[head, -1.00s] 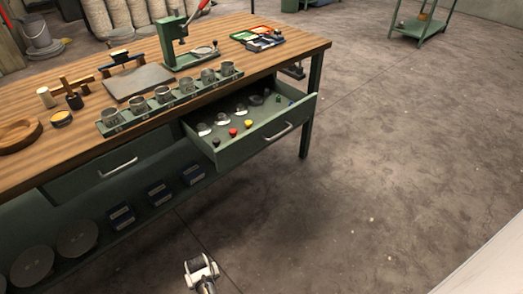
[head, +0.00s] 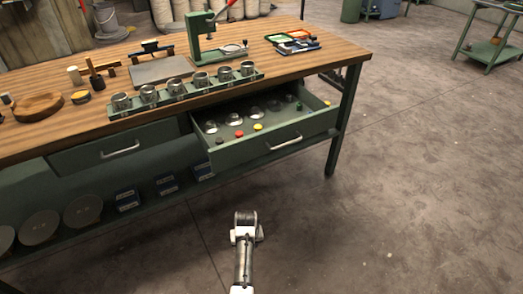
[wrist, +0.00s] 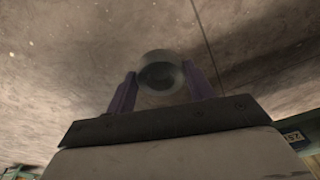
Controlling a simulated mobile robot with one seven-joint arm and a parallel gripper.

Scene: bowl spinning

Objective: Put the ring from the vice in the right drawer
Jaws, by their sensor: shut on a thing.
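My gripper (wrist: 159,78) shows in the wrist view with its two purple fingers shut on a grey, round, hollow piece, the ring (wrist: 162,58). The ring is held at the fingertips, with bare floor behind it. In the head view my arm's end is low in the middle, in front of the bench and below the right drawer; fingers and ring cannot be made out there. The right drawer (head: 283,149) is pulled open. Several small round pieces lie in it, some pale, some dark, with red, yellow and green ones. I cannot make out a vice for certain.
The wooden bench top (head: 150,115) carries a green rack (head: 190,97) of several metal cups above the drawers. A green press (head: 205,45) with a red lever stands behind. The left drawer (head: 115,150) is shut. The floor in front is clear.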

